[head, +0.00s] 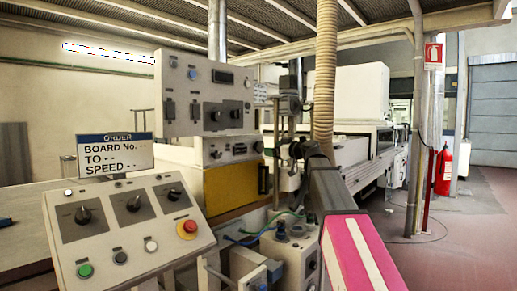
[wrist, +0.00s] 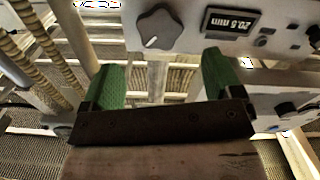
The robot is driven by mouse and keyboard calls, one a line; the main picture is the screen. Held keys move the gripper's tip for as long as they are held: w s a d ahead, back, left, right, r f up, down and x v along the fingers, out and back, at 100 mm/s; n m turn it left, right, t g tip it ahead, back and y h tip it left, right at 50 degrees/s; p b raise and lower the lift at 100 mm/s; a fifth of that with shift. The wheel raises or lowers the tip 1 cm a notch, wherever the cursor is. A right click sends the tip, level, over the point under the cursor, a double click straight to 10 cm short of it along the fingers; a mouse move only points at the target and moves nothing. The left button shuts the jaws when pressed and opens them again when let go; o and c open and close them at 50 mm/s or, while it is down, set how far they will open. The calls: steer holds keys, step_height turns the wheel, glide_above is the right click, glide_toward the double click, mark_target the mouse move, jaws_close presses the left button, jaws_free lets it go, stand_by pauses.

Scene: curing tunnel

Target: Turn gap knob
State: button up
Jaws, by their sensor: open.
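In the wrist view a dark lobed knob (wrist: 158,28) with a white pointer line sits on a pale panel. Right of it a small dark display (wrist: 232,22) appears to read 20.5 mm. My gripper (wrist: 163,80) has two green fingers, spread apart with nothing between them. The knob lies beyond the fingers, higher in the picture and apart from them. A dark bar with screws and a brown block fill the foreground. In the head view an order sign (head: 115,153) shows "BOARD No.", "TO" and "SPEED" with dashes. My gripper is not clearly visible there.
A sloped console (head: 130,225) with knobs, buttons and a red emergency stop (head: 187,228) stands at left. An upright control box (head: 205,95) rises behind it. A ribbed hose (head: 325,75) hangs near my arm. Open floor (head: 465,240) lies at right.

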mark_target(261, 147)
steer(key=x, duration=0.8)
steer(key=shift+w+a, duration=0.1)
steer(key=shift+w, duration=0.05)
steer(key=shift+c, duration=0.3)
steer(key=c, duration=0.9)
